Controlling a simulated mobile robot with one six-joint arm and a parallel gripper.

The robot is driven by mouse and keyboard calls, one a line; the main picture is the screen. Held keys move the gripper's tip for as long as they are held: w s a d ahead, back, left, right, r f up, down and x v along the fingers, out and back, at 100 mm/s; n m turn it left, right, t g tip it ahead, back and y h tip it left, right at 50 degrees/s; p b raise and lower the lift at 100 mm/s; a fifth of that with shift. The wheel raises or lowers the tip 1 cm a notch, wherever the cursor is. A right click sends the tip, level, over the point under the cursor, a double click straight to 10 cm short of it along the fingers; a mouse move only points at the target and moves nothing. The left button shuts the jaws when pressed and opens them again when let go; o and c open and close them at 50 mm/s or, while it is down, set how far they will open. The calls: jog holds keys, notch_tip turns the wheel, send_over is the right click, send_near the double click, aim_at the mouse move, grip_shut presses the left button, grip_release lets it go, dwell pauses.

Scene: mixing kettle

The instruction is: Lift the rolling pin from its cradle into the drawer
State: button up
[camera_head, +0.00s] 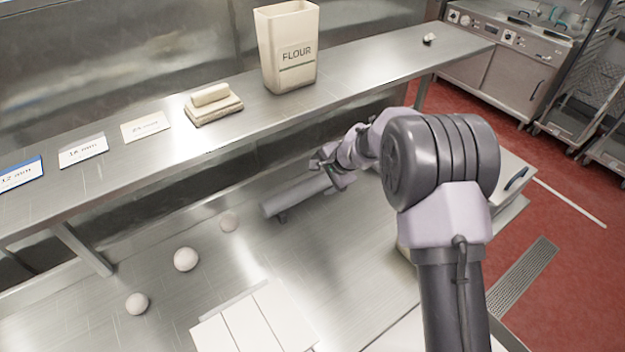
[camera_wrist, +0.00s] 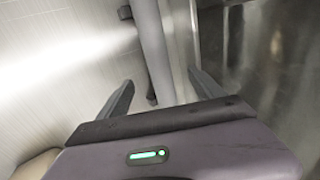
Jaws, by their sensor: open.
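The rolling pin (camera_head: 290,196) is a grey cylinder lying at the back of the steel worktop, beneath the shelf. A small dark cradle support (camera_head: 283,217) shows under its left part; my arm hides its right part. My gripper (camera_head: 322,165) is at the pin, toward its right side. In the wrist view the pin (camera_wrist: 155,50) runs between the spread fingers of my gripper (camera_wrist: 160,80), which are open; I cannot tell whether they touch it. A pale drawer-like unit with a dark handle (camera_head: 516,178) stands right of my arm; its inside is hidden.
Several dough balls (camera_head: 186,259) and a white board (camera_head: 255,322) lie on the worktop left of my arm. The shelf (camera_head: 365,60) above holds a flour bin (camera_head: 288,45), a stacked block (camera_head: 213,105) and label cards (camera_head: 146,127). The shelf edge is close to my gripper.

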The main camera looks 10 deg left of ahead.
aim_at(312, 185)
jog(key=x, duration=0.8)
jog(key=shift+f, duration=0.15)
jog(key=x, duration=0.5)
jog(key=shift+w+d+f, duration=0.25)
jog(key=shift+f, duration=0.05)
jog(key=shift+s+r, duration=0.1)
jog(key=shift+c, duration=0.7)
grip_shut()
